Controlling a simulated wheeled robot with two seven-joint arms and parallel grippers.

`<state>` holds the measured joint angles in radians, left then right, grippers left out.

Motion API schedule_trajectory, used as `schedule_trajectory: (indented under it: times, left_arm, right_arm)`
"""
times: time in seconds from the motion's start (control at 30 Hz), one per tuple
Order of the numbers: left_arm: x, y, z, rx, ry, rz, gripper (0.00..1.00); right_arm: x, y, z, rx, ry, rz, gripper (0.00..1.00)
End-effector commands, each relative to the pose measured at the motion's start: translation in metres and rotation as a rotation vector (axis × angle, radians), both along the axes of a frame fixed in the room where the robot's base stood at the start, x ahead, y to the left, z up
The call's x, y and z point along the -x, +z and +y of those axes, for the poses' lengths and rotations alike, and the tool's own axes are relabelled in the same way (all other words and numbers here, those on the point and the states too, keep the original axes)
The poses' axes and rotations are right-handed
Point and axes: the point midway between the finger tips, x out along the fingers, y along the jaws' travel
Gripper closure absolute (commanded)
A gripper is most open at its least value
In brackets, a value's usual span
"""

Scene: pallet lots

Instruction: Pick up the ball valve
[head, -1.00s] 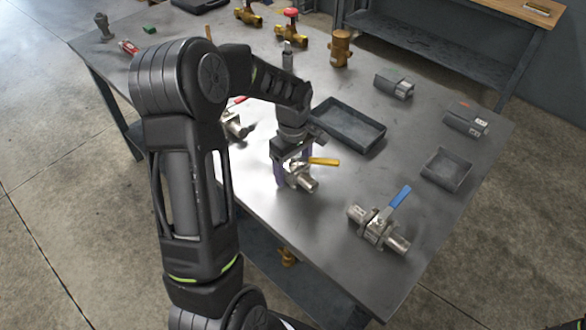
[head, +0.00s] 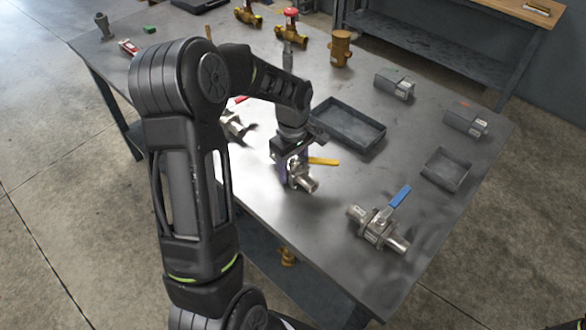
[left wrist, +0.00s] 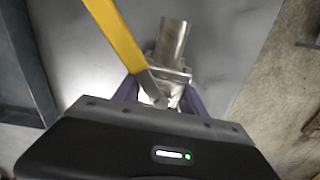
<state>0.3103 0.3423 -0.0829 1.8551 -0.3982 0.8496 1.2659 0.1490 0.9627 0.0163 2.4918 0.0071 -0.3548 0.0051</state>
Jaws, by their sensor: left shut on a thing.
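A steel ball valve with a yellow lever (head: 300,178) is in the jaws of my left gripper (head: 291,172) near the middle of the table. My left gripper is shut on its body. In the left wrist view the valve's pipe end (left wrist: 172,42) and yellow lever (left wrist: 117,40) stick out beyond the fingers; the rest is hidden by the gripper. I cannot tell whether the valve is clear of the tabletop. A second steel valve with a blue lever (head: 380,226) lies to the right. A third steel valve with a red lever (head: 235,125) is partly behind my arm. My right gripper is not in view.
The metal table (head: 330,225) also holds a large dark tray (head: 350,142), a small tray (head: 447,181), two grey blocks (head: 393,84) (head: 465,121), and brass fittings (head: 340,50) at the back. Clear tabletop lies between the held valve and the blue-levered one.

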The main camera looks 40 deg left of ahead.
Motion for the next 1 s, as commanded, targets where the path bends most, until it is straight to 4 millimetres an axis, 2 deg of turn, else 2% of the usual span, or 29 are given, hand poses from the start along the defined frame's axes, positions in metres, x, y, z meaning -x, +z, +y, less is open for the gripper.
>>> schedule_trajectory:
  times: [0.67, 0.83, 1.0]
  left_arm:
    - [-0.001, 0.004, 0.000, -0.001, 0.000, -0.003, 1.00]
    - [-0.002, 0.021, 0.000, -0.002, 0.000, -0.006, 1.00]
    - [-0.002, 0.051, 0.000, -0.002, -0.001, -0.007, 1.00]
  right_arm:
    - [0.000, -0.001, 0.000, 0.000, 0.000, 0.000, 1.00]
    - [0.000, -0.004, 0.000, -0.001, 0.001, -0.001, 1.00]
    - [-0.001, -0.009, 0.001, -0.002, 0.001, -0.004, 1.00]
